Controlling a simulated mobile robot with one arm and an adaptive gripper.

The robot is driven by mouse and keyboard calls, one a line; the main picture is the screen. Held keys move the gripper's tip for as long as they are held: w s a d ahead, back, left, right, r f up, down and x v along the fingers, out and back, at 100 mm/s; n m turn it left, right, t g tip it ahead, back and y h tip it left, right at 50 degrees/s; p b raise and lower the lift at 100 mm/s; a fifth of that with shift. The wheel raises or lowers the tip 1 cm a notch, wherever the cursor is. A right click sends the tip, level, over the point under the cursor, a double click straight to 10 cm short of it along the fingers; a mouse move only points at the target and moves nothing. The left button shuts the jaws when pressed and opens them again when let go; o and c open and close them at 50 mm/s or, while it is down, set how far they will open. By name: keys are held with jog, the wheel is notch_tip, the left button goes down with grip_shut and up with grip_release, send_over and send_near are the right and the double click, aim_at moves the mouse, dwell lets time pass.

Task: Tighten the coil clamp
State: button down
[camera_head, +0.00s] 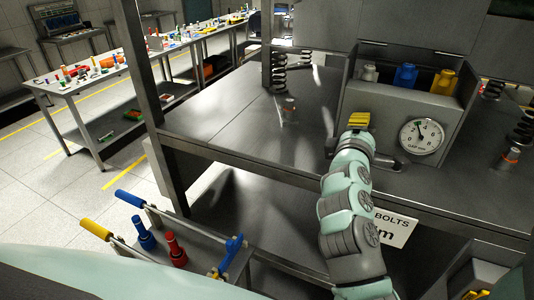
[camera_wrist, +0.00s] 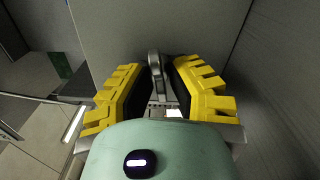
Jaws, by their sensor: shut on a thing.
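A grey metal handle (camera_wrist: 155,63) stands between the yellow fingers of my gripper (camera_wrist: 158,82) in the wrist view, and they are shut on it. In the head view my gripper (camera_head: 355,121) is at the left front of a grey box with a round GAP mm gauge (camera_head: 421,135). The gauge needle points up and slightly left. A grey lever (camera_head: 388,161) shows just right of my wrist, below the box. My arm hides part of it. I cannot tell which part is the coil clamp.
Grey, blue (camera_head: 405,76) and yellow (camera_head: 444,81) bolts stand in the box. Dark coil springs (camera_head: 279,72) stand at left and right. A tool rack (camera_head: 185,250) with coloured handles is at the lower left. The bench top (camera_head: 230,125) left of the box is mostly clear.

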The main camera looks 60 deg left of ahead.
jog(key=shift+f+m+b, duration=0.15)
jog(key=shift+m+b, duration=0.7)
jog(key=shift+m, duration=0.35)
jog(key=c, duration=1.1)
grip_release()
jog(key=v, duration=1.2)
jog(key=shift+a, duration=0.15)
jog(key=shift+s, duration=0.1)
